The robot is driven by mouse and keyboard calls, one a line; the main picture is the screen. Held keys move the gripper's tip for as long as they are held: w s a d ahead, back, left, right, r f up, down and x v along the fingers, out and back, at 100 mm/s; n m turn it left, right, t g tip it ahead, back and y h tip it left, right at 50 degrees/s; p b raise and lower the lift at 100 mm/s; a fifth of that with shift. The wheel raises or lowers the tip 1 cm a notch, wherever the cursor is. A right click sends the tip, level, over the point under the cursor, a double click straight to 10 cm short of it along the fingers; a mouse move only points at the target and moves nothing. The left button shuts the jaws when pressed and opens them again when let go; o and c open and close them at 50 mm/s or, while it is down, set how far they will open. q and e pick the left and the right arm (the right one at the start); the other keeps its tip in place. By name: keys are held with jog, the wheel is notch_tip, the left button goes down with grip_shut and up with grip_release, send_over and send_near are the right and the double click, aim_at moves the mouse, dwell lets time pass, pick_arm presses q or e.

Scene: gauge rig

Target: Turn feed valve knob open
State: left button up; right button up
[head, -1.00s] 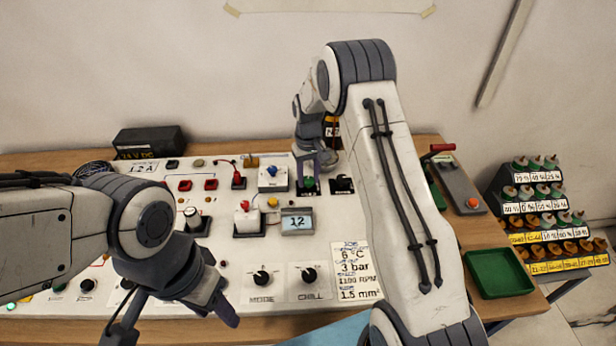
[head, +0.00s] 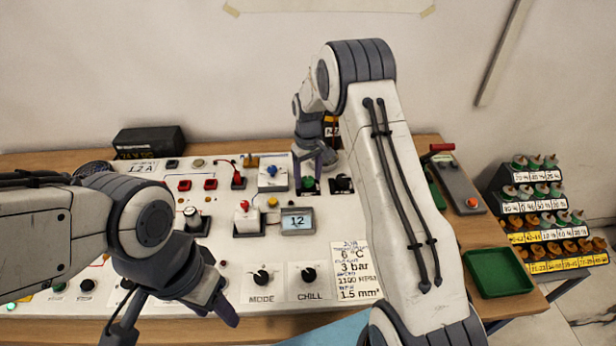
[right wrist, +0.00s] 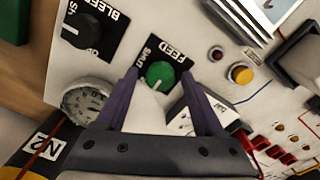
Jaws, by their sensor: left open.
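The feed valve knob (right wrist: 160,75) is green with a pale line, on a black plate with the word FEED in the right wrist view. In the head view the green knob (head: 308,185) sits on the white panel, below my right gripper (head: 313,178). In the right wrist view my right gripper (right wrist: 160,76) is open. Its purple fingers lie on either side of the knob, with a visible gap on both sides. How deep the fingertips reach is hard to tell. My left gripper (head: 172,322) is open and empty over the front left of the panel.
A black BLEED knob (right wrist: 82,30) and a round gauge (right wrist: 88,102) are near the feed knob. A small display (head: 298,221) and the MODE and CHILL knobs (head: 308,275) lie nearer the front. A green tray (head: 500,272) stands at the right.

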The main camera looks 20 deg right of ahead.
aim_at(308, 179)
dwell(0.3)
pick_arm(q)
jog(key=shift+f+b, duration=0.9)
pick_arm(e)
notch_tip(308, 179, up, 10)
jog(key=shift+r, duration=0.2)
